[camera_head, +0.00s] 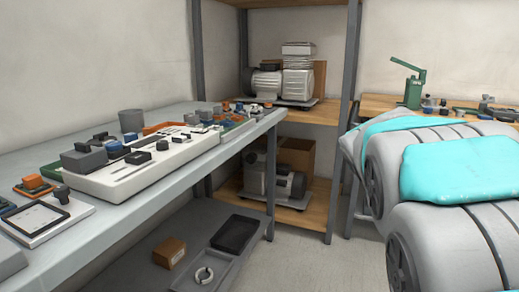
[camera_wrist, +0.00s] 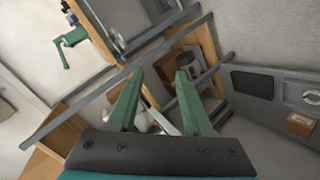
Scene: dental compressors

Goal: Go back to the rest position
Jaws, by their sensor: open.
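My gripper (camera_wrist: 158,82) shows in the wrist view with two green fingers spread apart and nothing between them. Behind the fingers are a shelf unit, a compressor and the floor area, all seen tilted. My grey and turquoise arm (camera_head: 460,170) fills the right side of the head view. The gripper's fingers do not show in the head view.
A grey workbench (camera_head: 50,258) with several devices and parts runs along the left. Its lower shelf holds a small cardboard box (camera_head: 169,252) and a dark tray (camera_head: 234,234). A shelf unit (camera_head: 324,112) with compressors stands behind. A green press (camera_head: 413,84) stands on a wooden table. Some floor is clear.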

